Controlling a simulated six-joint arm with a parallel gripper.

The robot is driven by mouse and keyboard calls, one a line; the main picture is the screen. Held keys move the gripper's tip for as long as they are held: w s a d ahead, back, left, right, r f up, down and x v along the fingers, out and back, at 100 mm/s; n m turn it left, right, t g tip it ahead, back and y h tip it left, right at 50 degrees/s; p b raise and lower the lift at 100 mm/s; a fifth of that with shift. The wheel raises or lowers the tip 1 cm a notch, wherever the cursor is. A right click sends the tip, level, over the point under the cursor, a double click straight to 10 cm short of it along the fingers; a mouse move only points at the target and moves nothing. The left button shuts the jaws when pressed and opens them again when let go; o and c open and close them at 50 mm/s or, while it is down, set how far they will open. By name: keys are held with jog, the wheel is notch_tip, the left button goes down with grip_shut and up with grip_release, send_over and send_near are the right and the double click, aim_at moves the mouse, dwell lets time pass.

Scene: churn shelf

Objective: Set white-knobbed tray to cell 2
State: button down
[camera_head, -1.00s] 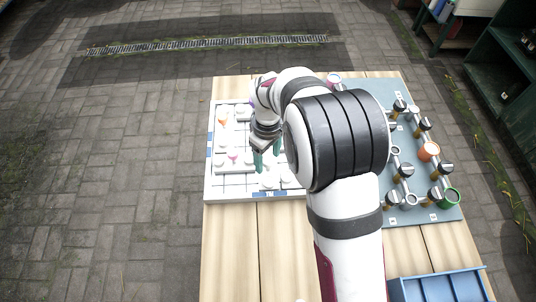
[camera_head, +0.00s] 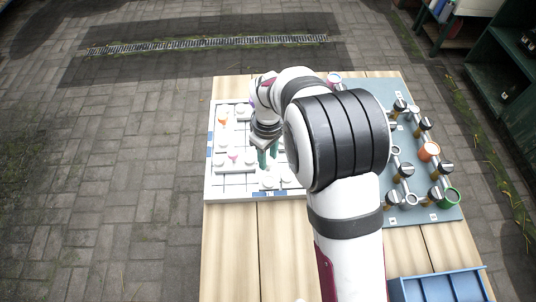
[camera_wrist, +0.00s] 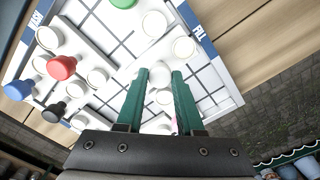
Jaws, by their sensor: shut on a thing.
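My gripper (camera_wrist: 161,74) has two green fingers that point down at the white grid board (camera_head: 209,180). It is shut on a white round knob (camera_wrist: 160,76), which shows between the fingertips in the wrist view. I take this knob to be that of the white-knobbed tray; the tray body under it is mostly hidden by the fingers. In the head view my gripper (camera_head: 268,162) is over the lower middle of the board. I cannot tell whether the tray is lifted. No mark for cell 2 is readable.
Other knobs crowd the board: red (camera_wrist: 61,67), blue (camera_wrist: 18,90), black (camera_wrist: 54,112), green (camera_wrist: 123,3) and several white ones. In the head view, an orange (camera_head: 223,121) and a pink (camera_head: 233,158) piece stand left of my gripper. A grey-blue board (camera_head: 440,213) with posts lies at right.

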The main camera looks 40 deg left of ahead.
dwell(0.7)
jog(key=w+a, duration=0.4)
jog(key=shift+w+a, duration=0.15)
jog(key=c, duration=0.5)
grip_release()
notch_tip(320, 180, up, 16)
jog(key=shift+f, duration=0.1)
